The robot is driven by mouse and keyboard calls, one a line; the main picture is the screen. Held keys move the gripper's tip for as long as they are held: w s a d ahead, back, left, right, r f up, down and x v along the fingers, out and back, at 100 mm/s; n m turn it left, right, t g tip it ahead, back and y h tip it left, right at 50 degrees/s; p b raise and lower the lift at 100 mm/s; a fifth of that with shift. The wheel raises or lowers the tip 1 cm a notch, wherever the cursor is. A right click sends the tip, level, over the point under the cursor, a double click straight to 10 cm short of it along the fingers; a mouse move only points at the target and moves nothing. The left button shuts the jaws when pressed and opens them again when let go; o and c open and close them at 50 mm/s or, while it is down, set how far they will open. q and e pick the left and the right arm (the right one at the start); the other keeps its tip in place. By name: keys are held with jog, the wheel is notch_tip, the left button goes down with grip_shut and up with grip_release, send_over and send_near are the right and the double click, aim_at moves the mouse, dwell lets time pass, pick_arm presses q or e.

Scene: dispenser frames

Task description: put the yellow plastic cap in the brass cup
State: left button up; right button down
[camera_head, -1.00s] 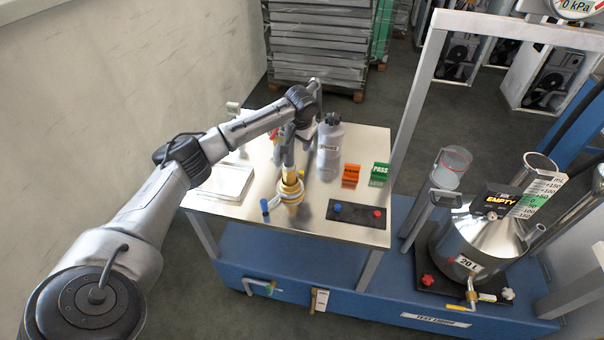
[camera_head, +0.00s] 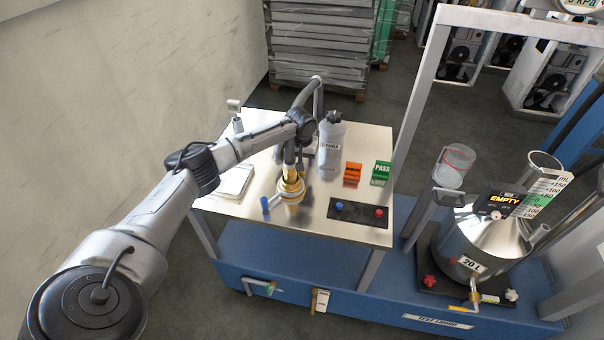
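A gold-coloured brass cup (camera_head: 292,194) stands on the steel bench top, left of the black button panel. My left arm comes in from the left, and my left gripper (camera_head: 290,168) points down directly over this cup. The gripper's fingers are small and partly merge with the gold shape below, so I cannot tell whether they are open or shut, or whether they touch the cup. I cannot make out the yellow plastic cap as a separate thing; gold-yellow colour shows at the fingertips and the cup's top. My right gripper is not in view.
A grey bottle (camera_head: 331,148), an orange block (camera_head: 352,174) and a green PASS block (camera_head: 381,173) stand right of the gripper. A black panel (camera_head: 350,211) with buttons lies in front. A blue-topped item (camera_head: 265,206) is beside the cup. A steel vessel (camera_head: 472,246) stands far right.

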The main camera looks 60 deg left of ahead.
pick_arm(q)
jog(key=shift+w+a+f+b, duration=0.1)
jog(key=shift+f+b, duration=0.15)
jog(key=shift+f, duration=0.65)
jog(key=shift+s+a+f+b, duration=0.15)
jog(key=shift+f+b, duration=0.15)
jog(key=shift+f, duration=0.6)
jog(key=shift+w+a+f+b, duration=0.15)
jog(key=shift+f+b, duration=0.1)
jog(key=shift+f, duration=0.65)
jog(key=shift+c, duration=0.4)
grip_shut()
